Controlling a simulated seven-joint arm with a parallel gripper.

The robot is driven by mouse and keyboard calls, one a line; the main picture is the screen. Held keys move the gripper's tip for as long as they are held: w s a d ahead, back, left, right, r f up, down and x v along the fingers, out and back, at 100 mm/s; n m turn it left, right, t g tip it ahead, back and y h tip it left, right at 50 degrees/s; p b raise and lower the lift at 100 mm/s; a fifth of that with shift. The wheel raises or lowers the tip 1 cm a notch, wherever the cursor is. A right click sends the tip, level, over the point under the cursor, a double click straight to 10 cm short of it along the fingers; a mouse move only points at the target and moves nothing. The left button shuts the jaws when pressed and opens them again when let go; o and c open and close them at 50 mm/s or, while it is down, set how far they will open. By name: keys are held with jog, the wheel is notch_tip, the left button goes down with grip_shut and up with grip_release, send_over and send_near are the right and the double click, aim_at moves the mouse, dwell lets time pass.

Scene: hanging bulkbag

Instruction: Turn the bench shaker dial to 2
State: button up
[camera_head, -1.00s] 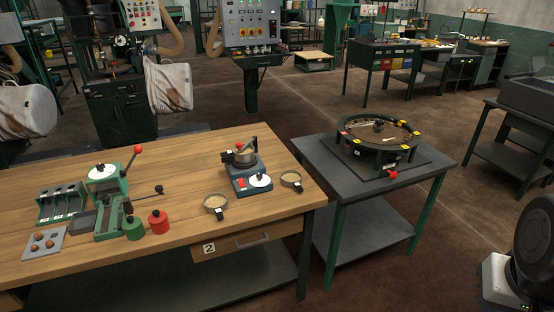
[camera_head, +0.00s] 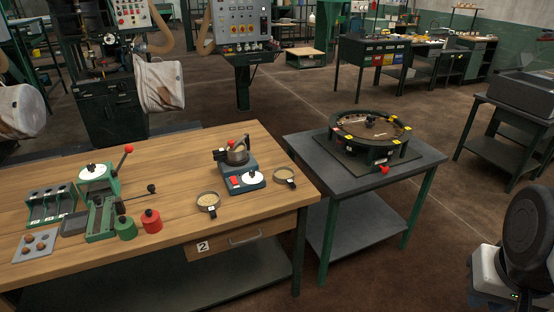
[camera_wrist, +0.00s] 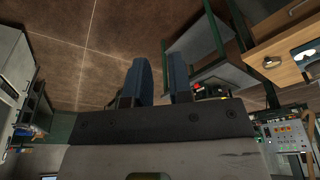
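The bench shaker (camera_head: 243,172) is a small blue-grey unit on the right part of the wooden bench. The dial's marks are too small to read. My gripper (camera_wrist: 159,80) shows in the wrist view with two dark blue fingers apart and nothing between them. It is away from the shaker, over the floor, and is not seen in the head view.
A green lever press (camera_head: 98,185) stands to the left. A dark side table (camera_head: 318,172) with a round apparatus (camera_head: 370,128) is to the right. Brown floor lies open in front.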

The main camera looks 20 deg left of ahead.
jog(key=o, duration=0.4)
jog(key=shift+w+a+r, duration=0.2)
jog(key=shift+w+r, duration=0.05)
jog(key=shift+w, duration=0.3)
jog(key=shift+o, duration=0.7)
jog(key=w+a+r+n, duration=0.3)
jog(key=w+n, duration=0.1)
jog(key=w, duration=0.5)
jog(key=shift+a, duration=0.4)
jog(key=w+a+f+n+g, duration=0.3)
jog(key=w+a+n, duration=1.1)
jog(key=w+a, duration=1.55)
jog(key=w+a+f+n, duration=0.3)
jog(key=a+f, duration=0.3)
jog(key=a, duration=0.3)
jog(key=w+a+f+n, duration=0.2)
jog(key=a+f, duration=0.4)
jog(key=a, duration=0.4)
jog(key=w+a+f+n, duration=0.3)
jog(key=a+f, duration=0.3)
jog(key=a, duration=0.4)
jog(key=shift+w+a+f+n, duration=0.1)
jog(key=shift+w+f+n, duration=0.2)
jog(key=shift+n, duration=0.2)
jog(key=shift+a+f, duration=0.1)
jog(key=shift+a, duration=0.1)
